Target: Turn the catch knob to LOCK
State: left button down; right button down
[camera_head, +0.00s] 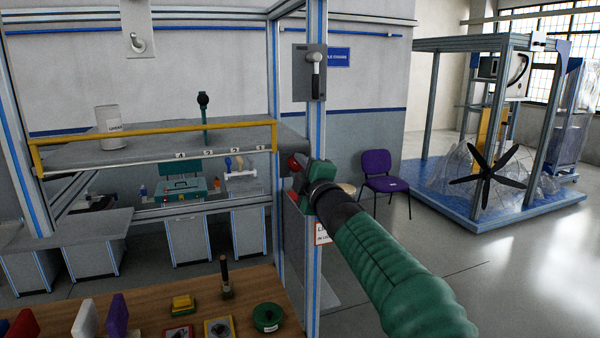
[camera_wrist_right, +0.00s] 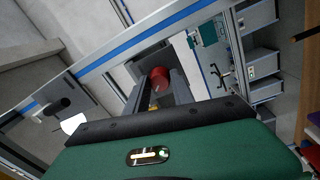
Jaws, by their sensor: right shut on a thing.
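The catch knob (camera_head: 293,162) is a red knob on the blue-and-silver post, partly hidden by my gripper in the head view. In the right wrist view the red knob (camera_wrist_right: 160,77) sits between the finger ends. My right gripper (camera_head: 298,170) is shut on it; the green arm reaches in from the lower right. The gripper's grey fingers also show in the right wrist view (camera_wrist_right: 160,92). The knob's markings are hidden, so I cannot tell its setting. My left gripper is not in view.
A grey plate with a lever handle (camera_head: 311,72) is higher on the post (camera_head: 318,120). A yellow guard bar (camera_head: 160,135) runs left of the knob. A wooden table (camera_head: 150,312) with several coloured pieces stands below. A purple chair (camera_head: 382,178) is behind; floor at right is clear.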

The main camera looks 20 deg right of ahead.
jog(key=shift+a+f+n, duration=0.1)
jog(key=shift+f+n, duration=0.1)
jog(key=shift+n, duration=0.2)
jog(key=c, duration=1.3)
grip_release()
jog(key=shift+c, duration=0.2)
jog(key=shift+o, duration=1.2)
jog(key=shift+a+r, duration=0.1)
jog(key=shift+s, duration=0.1)
jog(key=s+f+b, duration=0.1)
jog(key=s+b, duration=0.4)
jog(key=s, duration=1.1)
jog(key=shift+s+d+f, duration=0.2)
jog(key=shift+s+d, duration=0.05)
jog(key=shift+d, duration=0.05)
